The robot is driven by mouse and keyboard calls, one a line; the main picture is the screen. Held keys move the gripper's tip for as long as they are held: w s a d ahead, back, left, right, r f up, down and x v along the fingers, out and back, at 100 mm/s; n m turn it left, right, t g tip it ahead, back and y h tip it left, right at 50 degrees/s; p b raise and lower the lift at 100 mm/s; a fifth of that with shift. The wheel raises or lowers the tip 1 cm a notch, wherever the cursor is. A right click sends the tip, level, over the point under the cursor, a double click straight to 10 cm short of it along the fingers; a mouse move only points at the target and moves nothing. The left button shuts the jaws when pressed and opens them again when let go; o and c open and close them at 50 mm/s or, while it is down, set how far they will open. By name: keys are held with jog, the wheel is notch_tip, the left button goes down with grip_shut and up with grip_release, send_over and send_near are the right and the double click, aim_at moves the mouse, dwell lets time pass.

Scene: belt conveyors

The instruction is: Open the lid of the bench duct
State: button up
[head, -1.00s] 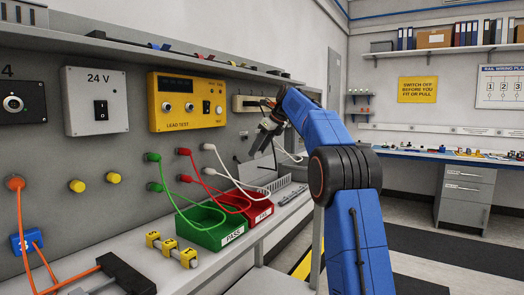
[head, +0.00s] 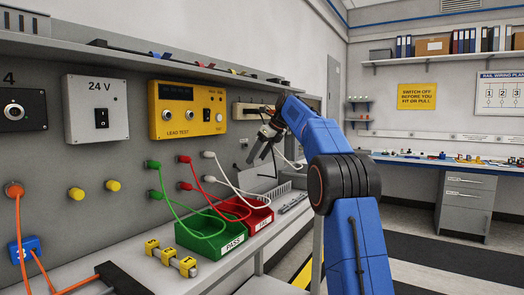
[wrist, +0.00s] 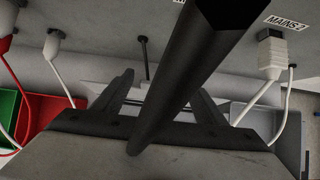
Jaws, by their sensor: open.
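The bench duct (head: 283,191) is a grey, slotted channel on the bench, behind and right of the red tray in the head view. A plain grey panel (head: 259,178) slants up beside it. I cannot tell for sure whether this panel is the lid. My gripper (head: 257,158) is above the panel with its fingers pointing down, open and empty. In the wrist view, the two dark fingers of my gripper (wrist: 164,90) stand apart, with a light grey surface beyond them. A thick dark bar crosses this view and hides part of what lies between them.
The green PASS tray (head: 207,247) and the red FAIL tray (head: 258,224) stand left of the duct. White leads (head: 222,168) hang from the wall panel close to my gripper. A yellow tester (head: 187,110) is on the wall.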

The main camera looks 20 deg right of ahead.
jog(key=v, duration=1.7)
jog(key=shift+r, duration=0.15)
